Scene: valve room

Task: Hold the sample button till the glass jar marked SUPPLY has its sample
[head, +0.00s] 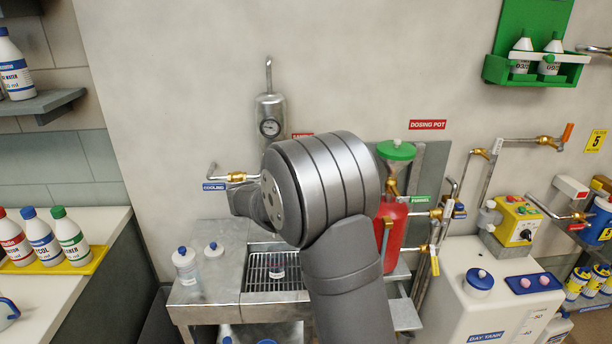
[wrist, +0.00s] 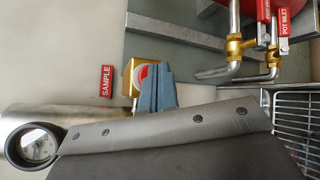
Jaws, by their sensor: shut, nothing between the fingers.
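In the wrist view my gripper (wrist: 155,88) is shut and empty, its blue-grey fingertips right at a brass block (wrist: 127,78) with a round red-and-white button (wrist: 143,72). The fingers cover part of the button; I cannot tell whether they press it. A red SAMPLE label (wrist: 106,81) is beside the block. In the head view my arm hides the gripper and the button. A small clear jar (head: 278,271) with a red mark stands on the sink grille (head: 258,284), partly hard to make out; its lettering and fill are unreadable.
A gauge (head: 270,127) is on the wall cylinder. The red dosing pot (head: 397,222) and its pipes stand right of my arm.

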